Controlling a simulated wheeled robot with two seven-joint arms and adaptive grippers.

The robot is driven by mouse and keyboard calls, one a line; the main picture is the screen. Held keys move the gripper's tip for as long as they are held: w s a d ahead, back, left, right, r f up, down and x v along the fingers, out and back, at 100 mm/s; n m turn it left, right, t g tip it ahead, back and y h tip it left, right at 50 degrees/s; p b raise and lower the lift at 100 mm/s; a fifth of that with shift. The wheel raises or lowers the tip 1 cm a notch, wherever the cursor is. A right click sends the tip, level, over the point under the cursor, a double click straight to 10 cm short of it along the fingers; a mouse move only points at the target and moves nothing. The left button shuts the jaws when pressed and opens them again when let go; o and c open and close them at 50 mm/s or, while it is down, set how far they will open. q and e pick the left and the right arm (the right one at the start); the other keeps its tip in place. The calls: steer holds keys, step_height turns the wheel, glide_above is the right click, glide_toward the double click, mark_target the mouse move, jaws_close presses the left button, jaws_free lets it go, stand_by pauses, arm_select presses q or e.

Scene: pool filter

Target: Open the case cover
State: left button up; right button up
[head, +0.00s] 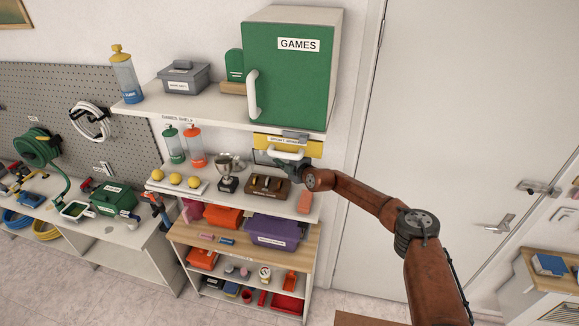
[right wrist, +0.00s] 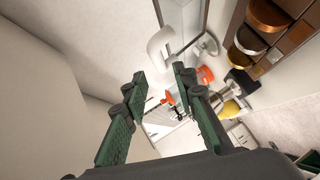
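A case (head: 287,144) with a yellow upper part and a label stands on the middle shelf, under the upper shelf. A white handle (head: 286,155) is on its front. In the right wrist view the white handle (right wrist: 158,46) lies just ahead of the fingertips, beside a dark-edged, glassy panel (right wrist: 183,22) that looks like the cover. My right gripper (head: 291,168) is just below and in front of the handle. In the wrist view its green-padded fingers (right wrist: 160,75) are apart, with nothing held between them. The gripper partly hides the case's lower part. My left gripper is out of view.
A brown box (head: 268,187) and a trophy (head: 228,182) stand left of the gripper. Red and green bottles (head: 195,148) stand farther left. A green GAMES cabinet (head: 287,72) sits above. An orange block (head: 304,202) lies at the right shelf end. The door side is clear.

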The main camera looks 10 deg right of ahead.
steer(key=s+d, duration=0.3)
steer(key=s, duration=0.3)
steer(key=shift+f, duration=0.25)
steer(key=shift+a, duration=0.15)
